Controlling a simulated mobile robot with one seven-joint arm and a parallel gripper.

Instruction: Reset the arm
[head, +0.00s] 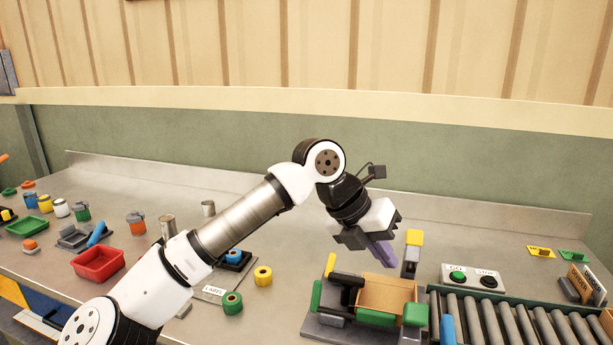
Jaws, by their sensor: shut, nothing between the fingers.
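My arm reaches up from the lower left of the head view and bends at a black and white elbow above the bench. My gripper (382,254) hangs from it, pointing down and to the right. Its fingers are shut with nothing held between them. It is in the air above and behind an open cardboard box (385,292), apart from it. The fingertips are small and partly dark in this view.
The box sits in a fixture with green and yellow blocks (414,314). A roller conveyor (515,325) and a two-button panel (470,277) are at right. A red tray (98,263), a green tray (27,224) and several spools and jars stand at left. The bench's back strip is clear.

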